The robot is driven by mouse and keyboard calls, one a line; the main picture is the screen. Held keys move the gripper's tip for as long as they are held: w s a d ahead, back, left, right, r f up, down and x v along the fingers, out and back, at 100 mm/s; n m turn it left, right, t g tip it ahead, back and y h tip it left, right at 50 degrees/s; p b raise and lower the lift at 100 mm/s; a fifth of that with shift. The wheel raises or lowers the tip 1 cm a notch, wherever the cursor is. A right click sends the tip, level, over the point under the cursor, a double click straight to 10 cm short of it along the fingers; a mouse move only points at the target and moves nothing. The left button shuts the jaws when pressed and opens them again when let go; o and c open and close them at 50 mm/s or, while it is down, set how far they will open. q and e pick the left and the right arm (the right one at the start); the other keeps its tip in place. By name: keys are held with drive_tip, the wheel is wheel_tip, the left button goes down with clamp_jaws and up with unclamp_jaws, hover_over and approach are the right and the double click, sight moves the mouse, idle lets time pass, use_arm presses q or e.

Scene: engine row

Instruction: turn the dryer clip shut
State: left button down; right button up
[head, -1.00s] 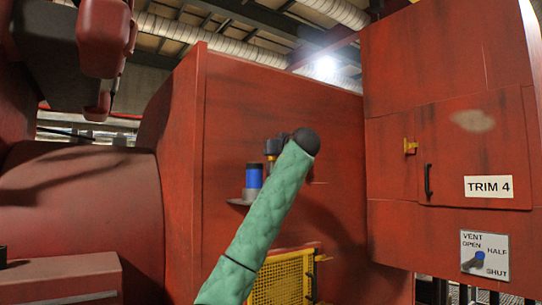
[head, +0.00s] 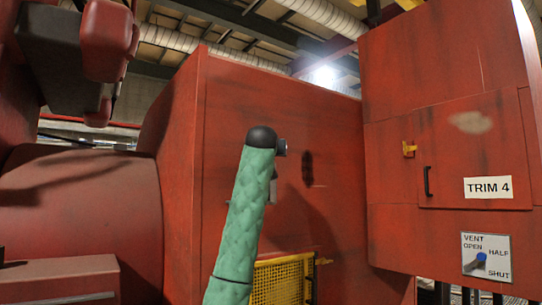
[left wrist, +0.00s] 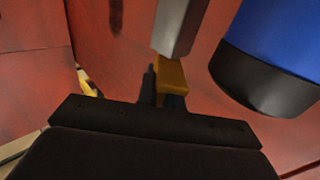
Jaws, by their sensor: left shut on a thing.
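In the left wrist view, an ochre-yellow piece (left wrist: 172,75), which looks like the clip, sits below a grey metal bar (left wrist: 178,25). My left gripper (left wrist: 163,92) is shut on this piece; its dark fingers show only in part. The blue dryer body with a black end (left wrist: 262,75) is close by on the right, apart from the fingers. In the head view my green-sleeved left arm rises in front of the red wall and hides the dryer, clip and left gripper. My right gripper is not in view.
A red cabinet with a TRIM 4 label (head: 488,187), a yellow catch (head: 409,149) and a black handle (head: 428,181) stands at right. A vent plate (head: 486,245) with a blue-tipped lever is below. A yellow mesh guard (head: 280,281) is low behind my arm.

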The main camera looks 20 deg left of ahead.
use_arm(q)
drive_tip(key=m+h, duration=0.2)
drive_tip(key=h, duration=0.1)
drive_tip(key=m+h, duration=0.1)
drive_tip(key=h, duration=0.2)
drive_tip(key=shift+a+r+m, duration=0.1)
drive_tip(key=shift+m, duration=0.3)
drive_tip(key=m+g+h+p, duration=0.1)
drive_tip(key=m+h, duration=0.1)
drive_tip(key=h, duration=0.2)
drive_tip(key=shift+m, duration=0.3)
drive_tip(key=shift+m+g+h+p, duration=0.35)
drive_tip(key=shift+m+g+h, duration=0.25)
drive_tip(key=shift+h, duration=0.4)
drive_tip(key=shift+m+g+h, duration=0.5)
drive_tip(key=shift+m+h, duration=0.3)
drive_tip(key=shift+h, duration=0.1)
drive_tip(key=shift+p, duration=0.3)
drive_tip(key=shift+m+g+h, duration=0.3)
drive_tip(key=shift+h, duration=0.1)
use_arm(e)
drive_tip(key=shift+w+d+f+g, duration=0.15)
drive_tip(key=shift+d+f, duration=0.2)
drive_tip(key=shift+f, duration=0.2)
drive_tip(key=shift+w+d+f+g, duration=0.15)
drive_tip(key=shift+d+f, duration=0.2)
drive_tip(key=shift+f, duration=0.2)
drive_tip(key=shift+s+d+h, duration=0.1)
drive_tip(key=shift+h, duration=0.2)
